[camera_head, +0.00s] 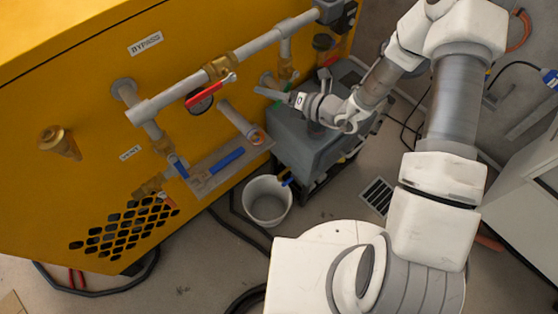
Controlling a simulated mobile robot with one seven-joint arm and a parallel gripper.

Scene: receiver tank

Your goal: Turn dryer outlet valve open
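A yellow cabinet (60,120) carries grey pipes with several small valves. No readable label names the dryer outlet valve, so I cannot tell which valve it is. A valve with a red lever (211,90) sits on the upper pipe, below the BYPASS label (145,43). A blue lever (178,167) is at the lower left pipe, near the VENT label (130,153). A longer blue handle (226,160) lies to its right. My gripper (268,93) is right of the red lever, pointing left near the pipes. Its fingers are too small to judge, and no held thing shows.
A grey machine (310,150) stands below my gripper, beside the cabinet. A grey bucket (267,201) stands on the floor in front of it. Dark hoses (238,222) lie on the floor. A white cabinet (510,190) is at the right, and a floor grate (377,195) lies between.

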